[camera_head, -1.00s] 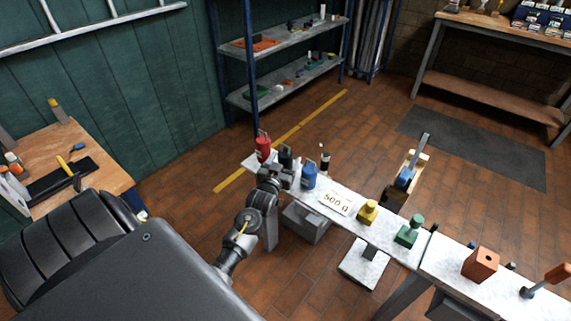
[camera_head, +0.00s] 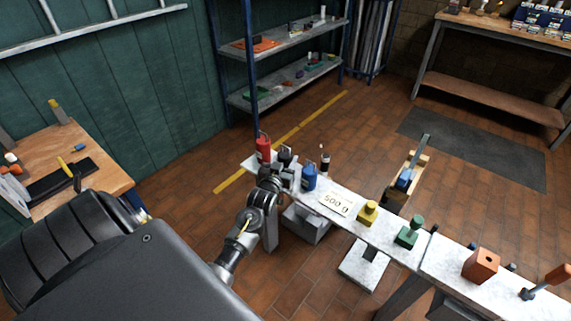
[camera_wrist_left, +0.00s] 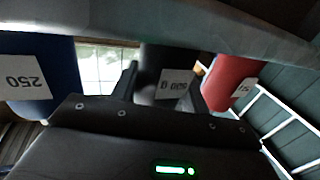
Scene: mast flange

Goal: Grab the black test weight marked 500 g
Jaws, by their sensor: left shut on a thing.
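The black test weight (camera_head: 286,154) stands near the far left end of the narrow bench, between the red weight (camera_head: 263,148) and the blue weight (camera_head: 309,177). My left gripper (camera_head: 283,166) is at it, shut on its body, and partly hides it in the head view. In the left wrist view, the black weight (camera_wrist_left: 165,85) shows an upside-down 500 g label between the fingers. The blue weight (camera_wrist_left: 38,80), marked 250, and the red weight (camera_wrist_left: 228,82) flank it there. My right gripper is not in view.
A white card reading 500 g (camera_head: 336,203) lies on the bench (camera_head: 385,240). A yellow weight (camera_head: 367,212) and a green weight (camera_head: 409,233) stand farther right. A thin dark bottle-like item (camera_head: 324,160) stands behind the blue weight.

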